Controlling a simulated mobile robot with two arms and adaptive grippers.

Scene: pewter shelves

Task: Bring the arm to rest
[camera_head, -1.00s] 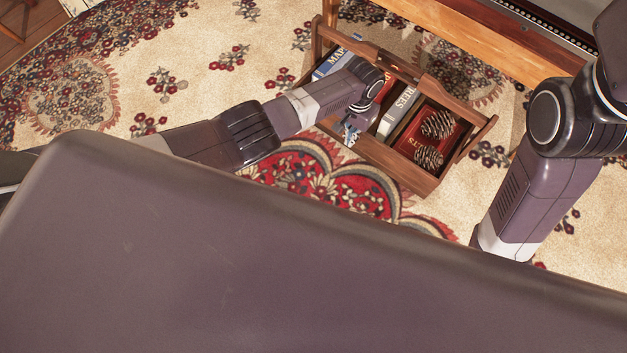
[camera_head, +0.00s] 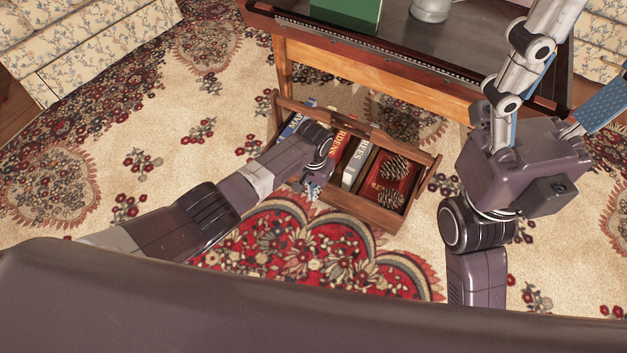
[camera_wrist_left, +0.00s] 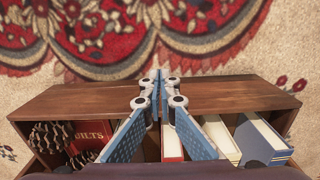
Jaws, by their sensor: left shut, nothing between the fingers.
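My left gripper (camera_head: 313,187) reaches in from the left and points down at the near side of a wooden caddy (camera_head: 357,207). In the left wrist view the blue fingers of the left gripper (camera_wrist_left: 157,78) meet at their tips, with nothing between them. They show over the caddy's near wall (camera_wrist_left: 215,97); I cannot tell whether they touch it. My right gripper (camera_head: 585,60) is raised at the upper right, close to the head camera. Its blue-padded fingers spread apart and run out of the picture, so the tips are hidden.
The caddy holds several books (camera_head: 356,163) and two pine cones (camera_head: 391,202). Behind it stands a wooden table (camera_head: 380,68) with a green box (camera_head: 345,14). A floral sofa (camera_head: 85,40) is at the upper left. Patterned carpet (camera_head: 110,190) lies clear left of the caddy.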

